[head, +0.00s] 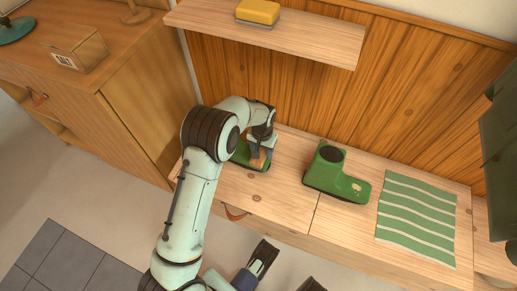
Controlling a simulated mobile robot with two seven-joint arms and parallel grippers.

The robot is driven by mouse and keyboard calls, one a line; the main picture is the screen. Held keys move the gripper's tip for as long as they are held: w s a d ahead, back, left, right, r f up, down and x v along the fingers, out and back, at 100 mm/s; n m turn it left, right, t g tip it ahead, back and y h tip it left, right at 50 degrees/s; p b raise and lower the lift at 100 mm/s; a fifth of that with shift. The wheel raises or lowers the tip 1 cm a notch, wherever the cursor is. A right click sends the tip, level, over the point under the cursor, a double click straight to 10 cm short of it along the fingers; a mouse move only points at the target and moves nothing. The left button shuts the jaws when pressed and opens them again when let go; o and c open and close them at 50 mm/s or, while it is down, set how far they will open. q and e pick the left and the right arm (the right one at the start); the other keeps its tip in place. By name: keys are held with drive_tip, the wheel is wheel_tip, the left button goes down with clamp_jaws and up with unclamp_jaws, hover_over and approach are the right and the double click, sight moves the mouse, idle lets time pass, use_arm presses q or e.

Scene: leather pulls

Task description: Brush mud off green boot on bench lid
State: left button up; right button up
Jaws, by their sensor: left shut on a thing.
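A green boot (328,172) stands on the pale wooden bench lid (275,190), with its toe to the right and a pale brown mud patch on the toe. A second green boot (236,156) is at the left end of the bench, partly hidden by my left arm. My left gripper (263,147) is over this left boot, shut on a small brown brush-like thing (257,160). I cannot tell whether that thing touches the boot. Part of my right gripper (262,257) seems to show low in front of the bench, its jaws unclear.
A green striped mat (417,219) lies at the bench's right. A shelf (315,38) above holds a yellow block (258,12). A wooden cabinet (140,75) stands left, with a box (76,50) on it. A dark green hanging thing (497,130) is far right.

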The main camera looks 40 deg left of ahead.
use_arm(q)
drive_tip(key=w+d+r+p, duration=0.1)
drive_tip(key=d+r+p, duration=0.2)
drive_tip(key=d+r, duration=0.1)
drive_tip(key=shift+w+d+r+p, duration=0.25)
drive_tip(key=shift+d+r+p, duration=0.15)
drive_tip(key=shift+r, duration=0.3)
